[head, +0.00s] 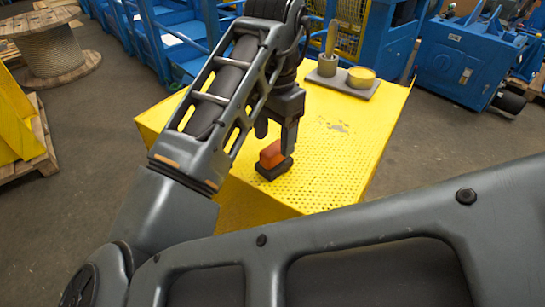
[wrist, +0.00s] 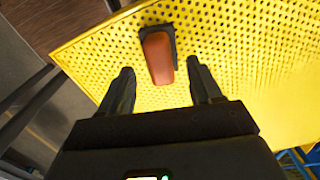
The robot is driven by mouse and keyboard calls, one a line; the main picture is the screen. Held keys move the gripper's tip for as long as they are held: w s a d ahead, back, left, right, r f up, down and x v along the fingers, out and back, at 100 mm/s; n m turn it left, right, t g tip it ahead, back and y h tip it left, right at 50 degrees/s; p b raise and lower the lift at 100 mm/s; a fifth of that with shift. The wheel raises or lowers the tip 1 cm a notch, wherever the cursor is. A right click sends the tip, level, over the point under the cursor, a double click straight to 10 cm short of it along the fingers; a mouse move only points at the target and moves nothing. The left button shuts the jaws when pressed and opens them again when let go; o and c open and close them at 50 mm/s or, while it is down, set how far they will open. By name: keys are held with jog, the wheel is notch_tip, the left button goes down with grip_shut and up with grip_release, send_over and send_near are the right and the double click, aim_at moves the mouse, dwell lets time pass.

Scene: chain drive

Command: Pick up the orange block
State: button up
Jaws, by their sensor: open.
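The orange block (head: 271,153) sits on a small black base (head: 273,171) on the yellow perforated table (head: 335,150). In the wrist view the orange block (wrist: 158,57) lies ahead of the fingertips, roughly between their lines, with the dark base (wrist: 172,36) partly showing behind it. My gripper (head: 275,140) hangs just above the block in the head view, its fingers apart. In the wrist view my gripper (wrist: 161,78) is open, with nothing visible between its fingers. Whether a finger touches the block cannot be told.
A grey plate (head: 352,86) with a cylinder holding an upright rod (head: 328,62) and a yellow round piece (head: 361,77) stands at the table's far side. Blue machinery (head: 465,60) stands beyond. A wooden spool (head: 52,50) is at the left.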

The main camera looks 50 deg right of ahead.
aim_at(274, 146)
notch_tip(274, 146, down, 4)
jog(key=shift+f, duration=0.1)
jog(key=shift+c, duration=0.2)
jog(key=c, duration=1.1)
jog(key=shift+r, duration=0.2)
jog(key=shift+d+r, duration=0.1)
jog(key=shift+r, duration=0.45)
notch_tip(274, 146, up, 3)
jog(key=s+r+p, duration=0.1)
jog(key=s+r, duration=0.5)
jog(key=s, duration=0.5)
jog(key=shift+s+d+r, duration=0.2)
jog(key=shift+s+r, duration=0.15)
